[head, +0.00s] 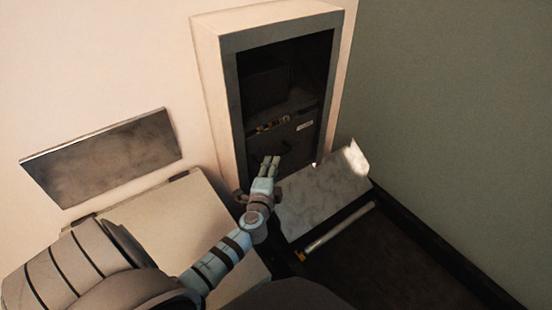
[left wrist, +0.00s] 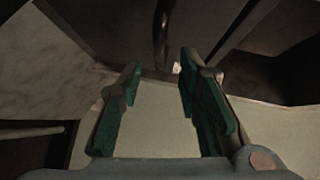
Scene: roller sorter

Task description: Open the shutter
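The shutter (head: 300,142) is a dark panel in the lower part of a framed wall opening (head: 228,92). It bears a yellow-and-black strip (head: 270,125), a small white label (head: 305,126) and a dark curved handle (head: 287,148). The space above the panel is dark. My left gripper (head: 270,160) is just in front of the panel, below and left of the handle. In the left wrist view its two green-padded fingers (left wrist: 158,82) are apart with nothing between them. A dark bar (left wrist: 160,38), probably the handle, lies beyond the fingertips, apart from them. My right gripper is out of view.
A pale marbled slanted plate (head: 322,195) lies below the opening on the right, with a pale roller (head: 340,228) beside it. A cream box (head: 185,225) stands at the lower left. A grey panel (head: 105,158) is on the left wall. A green wall (head: 450,120) bounds the right.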

